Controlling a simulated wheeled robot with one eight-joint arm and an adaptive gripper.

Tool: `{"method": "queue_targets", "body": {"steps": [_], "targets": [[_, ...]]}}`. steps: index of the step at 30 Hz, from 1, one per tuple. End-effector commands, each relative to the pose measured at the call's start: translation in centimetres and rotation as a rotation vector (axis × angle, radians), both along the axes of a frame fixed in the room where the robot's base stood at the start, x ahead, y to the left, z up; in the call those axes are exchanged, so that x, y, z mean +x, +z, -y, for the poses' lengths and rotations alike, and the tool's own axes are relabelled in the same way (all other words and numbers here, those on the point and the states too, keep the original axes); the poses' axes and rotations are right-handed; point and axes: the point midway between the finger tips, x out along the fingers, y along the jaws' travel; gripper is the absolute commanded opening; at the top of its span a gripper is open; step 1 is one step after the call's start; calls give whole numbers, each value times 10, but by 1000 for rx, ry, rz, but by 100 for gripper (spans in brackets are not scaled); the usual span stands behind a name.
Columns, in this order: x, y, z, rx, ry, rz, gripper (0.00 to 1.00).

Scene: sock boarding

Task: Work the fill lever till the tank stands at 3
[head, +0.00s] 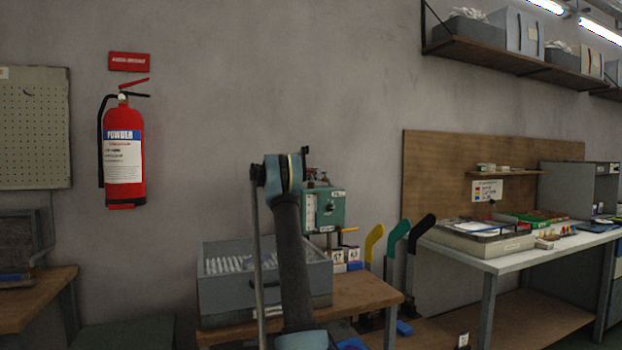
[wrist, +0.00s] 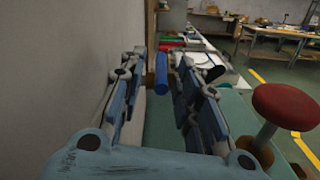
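A teal box (head: 331,207) with a white scale (head: 311,212) on its front stands on the wooden bench, partly hidden by my arm. I take it for the tank; its reading is too small to tell. In the wrist view, its teal top seems to lie below and right of my gripper (wrist: 162,62). The gripper is open, fingers well apart. A blue cylindrical grip (wrist: 161,73), possibly the fill lever's handle, shows between the fingertips; I cannot tell whether it is between or beyond them. In the head view my arm hides the gripper.
A red round knob (wrist: 286,105) on a post stands right of my gripper. A grey wall (wrist: 50,70) runs close on its left. A grey bin (head: 225,287) sits on the bench (head: 365,292). Yellow, green and black handles (head: 373,242) stand at the right.

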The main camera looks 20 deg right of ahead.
Motion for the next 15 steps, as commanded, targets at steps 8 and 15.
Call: {"method": "queue_targets", "body": {"steps": [8, 15], "targets": [[0, 0, 10, 0, 0, 0, 31], [0, 0, 9, 0, 0, 0, 15]]}}
